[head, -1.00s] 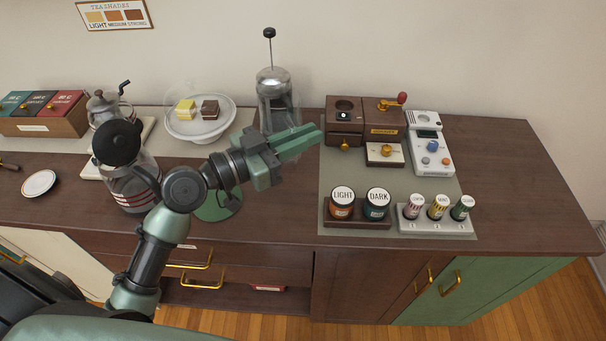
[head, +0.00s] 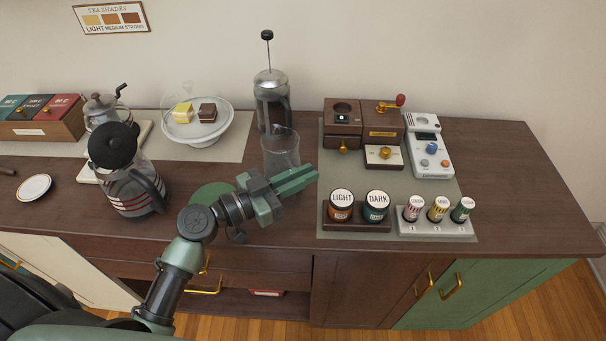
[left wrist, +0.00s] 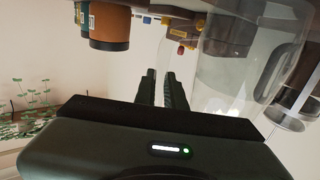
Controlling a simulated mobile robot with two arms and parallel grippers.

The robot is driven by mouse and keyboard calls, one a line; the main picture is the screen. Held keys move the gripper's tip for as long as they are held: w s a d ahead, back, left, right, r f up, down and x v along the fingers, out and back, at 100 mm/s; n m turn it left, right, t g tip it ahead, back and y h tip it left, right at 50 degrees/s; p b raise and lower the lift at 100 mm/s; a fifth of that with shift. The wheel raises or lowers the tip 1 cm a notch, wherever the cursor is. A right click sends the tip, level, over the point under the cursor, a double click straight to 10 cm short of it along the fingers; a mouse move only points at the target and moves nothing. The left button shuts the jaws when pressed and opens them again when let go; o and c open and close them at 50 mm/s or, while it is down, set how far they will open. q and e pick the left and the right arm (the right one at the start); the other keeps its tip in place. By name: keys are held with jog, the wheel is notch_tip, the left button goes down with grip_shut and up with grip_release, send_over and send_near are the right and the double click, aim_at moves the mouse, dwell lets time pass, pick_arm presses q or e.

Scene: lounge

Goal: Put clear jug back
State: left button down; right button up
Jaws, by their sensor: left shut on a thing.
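The clear jug (head: 281,150) is a see-through glass vessel in front of the French press, just behind my left gripper's fingers. My left gripper (head: 300,180) is shut on the clear jug, above the counter near its front middle. The exact grip point is hidden in the head view, and I cannot tell whether the jug's base touches the counter. In the left wrist view the fingers (left wrist: 161,88) are close together, with clear glass (left wrist: 225,70) just to their right. A round green mat (head: 208,193) lies left of the gripper, partly covered by my arm. My right gripper is not in view.
The French press (head: 271,100) stands behind the jug. A striped glass pot (head: 128,192) stands left, near a domed cake stand (head: 198,134). Right are a grinder (head: 383,130), a scale (head: 430,150) and jars (head: 341,207). The counter's far right (head: 510,180) is clear.

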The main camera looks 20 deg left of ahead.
pick_arm(q)
jog(key=c, duration=1.5)
grip_release()
jog(key=shift+f, duration=0.1)
jog(key=shift+b+v, duration=2.5)
jog(key=shift+v, duration=3.5)
